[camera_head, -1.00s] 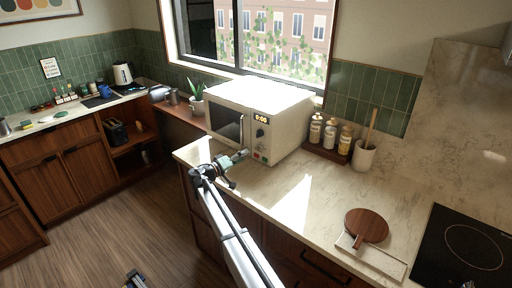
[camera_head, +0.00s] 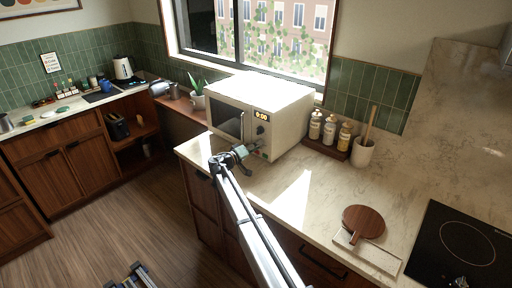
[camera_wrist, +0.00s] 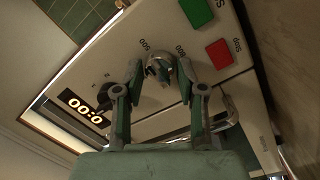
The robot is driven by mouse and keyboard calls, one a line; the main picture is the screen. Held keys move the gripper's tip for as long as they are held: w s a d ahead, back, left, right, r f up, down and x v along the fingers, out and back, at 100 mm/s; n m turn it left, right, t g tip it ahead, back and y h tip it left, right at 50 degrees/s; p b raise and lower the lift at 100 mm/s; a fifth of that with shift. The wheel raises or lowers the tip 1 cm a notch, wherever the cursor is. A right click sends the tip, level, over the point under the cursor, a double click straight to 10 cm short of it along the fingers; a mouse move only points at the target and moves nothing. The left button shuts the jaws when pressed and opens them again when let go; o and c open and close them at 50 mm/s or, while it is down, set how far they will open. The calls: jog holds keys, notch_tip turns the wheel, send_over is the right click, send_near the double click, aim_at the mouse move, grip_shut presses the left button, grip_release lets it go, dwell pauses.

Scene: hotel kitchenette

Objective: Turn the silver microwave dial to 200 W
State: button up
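The cream microwave (camera_head: 282,110) stands on the counter below the window, its display reading 0:00. In the wrist view, its silver dial (camera_wrist: 161,69) sits on the control panel, with the printed numbers 500 and 800 near it. My gripper (camera_wrist: 160,72) is open, with one finger on each side of the dial; I cannot tell whether either fingertip touches it. The dial's pointer setting is not clear. In the head view, my gripper (camera_head: 246,151) is at the lower panel and covers the silver dial.
In the wrist view, a green button (camera_wrist: 196,11) and a red button (camera_wrist: 219,53) are close to the dial. A black knob (camera_head: 260,130) is above. Several bottles (camera_head: 330,131) and a utensil crock (camera_head: 362,153) stand right of the microwave.

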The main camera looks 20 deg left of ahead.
grip_shut()
jog(key=shift+f+b, duration=0.15)
jog(key=shift+b, duration=0.4)
jog(key=n+b, duration=0.2)
jog(key=b, duration=0.1)
jog(key=shift+f+n+b, duration=0.2)
jog(key=shift+n+b, duration=0.2)
jog(key=n+b, duration=0.4)
jog(key=shift+n+t, duration=0.4)
jog(key=n+b, duration=0.1)
jog(key=n, duration=0.2)
jog(key=n+b, duration=0.1)
jog(key=n, duration=0.2)
jog(key=shift+r+t+y, duration=0.1)
jog(key=shift+t+y, duration=0.3)
jog(key=n, duration=0.5)
jog(key=shift+d, duration=0.15)
jog(key=shift+n+y, duration=0.4)
jog(key=shift+n, duration=0.1)
